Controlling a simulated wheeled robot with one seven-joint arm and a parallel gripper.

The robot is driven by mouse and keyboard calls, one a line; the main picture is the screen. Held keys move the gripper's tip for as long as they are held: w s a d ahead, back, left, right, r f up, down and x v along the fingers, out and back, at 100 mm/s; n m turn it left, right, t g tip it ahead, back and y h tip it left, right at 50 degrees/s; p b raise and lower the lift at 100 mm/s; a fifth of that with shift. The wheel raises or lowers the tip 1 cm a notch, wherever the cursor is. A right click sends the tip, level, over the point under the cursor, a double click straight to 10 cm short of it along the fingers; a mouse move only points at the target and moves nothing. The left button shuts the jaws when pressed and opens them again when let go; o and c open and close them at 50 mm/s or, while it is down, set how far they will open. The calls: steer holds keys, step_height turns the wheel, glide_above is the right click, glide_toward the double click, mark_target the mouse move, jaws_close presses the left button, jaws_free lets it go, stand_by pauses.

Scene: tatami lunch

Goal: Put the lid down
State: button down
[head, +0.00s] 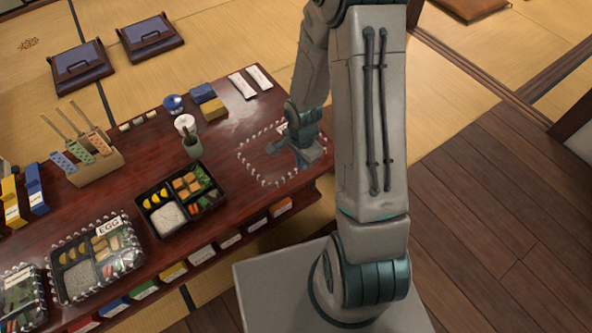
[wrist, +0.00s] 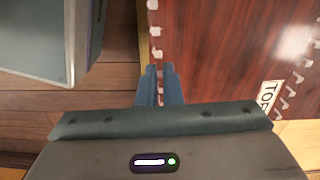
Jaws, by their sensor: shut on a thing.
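The lid is clear plastic, with a white-flecked rim (head: 246,172) and a small white label. It is at the right end of the dark red table, flat and level-looking. In the wrist view its rim (wrist: 154,30) runs up between my fingers, and its label (wrist: 268,97) reads "TOP". My gripper (wrist: 160,72) is shut on the lid's edge; it also shows in the head view (head: 284,150), over the lid. I cannot tell whether the lid touches the tabletop. An open black lunch box (head: 150,212) with rice, egg and vegetables stands left of the lid.
A lidded box labelled EGG (head: 98,262) stands farther left. Colored labels line the table's front edge.

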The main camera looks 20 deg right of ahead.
mark_target(296, 167)
steer(key=shift+w+a+f, duration=0.3)
steer(key=shift+w+f, duration=0.1)
steer(key=shift+w, duration=0.1)
steer(key=shift+w+a+f, duration=0.25)
steer(key=shift+w+f, duration=0.15)
steer(key=shift+w, duration=0.05)
steer(key=shift+f+b, duration=1.2)
steer(key=shift+f, duration=0.65)
steer(key=shift+f, duration=0.2)
steer(key=c, duration=1.6)
jaws_free()
steer(key=shift+r, duration=0.1)
steer(key=shift+r, duration=0.1)
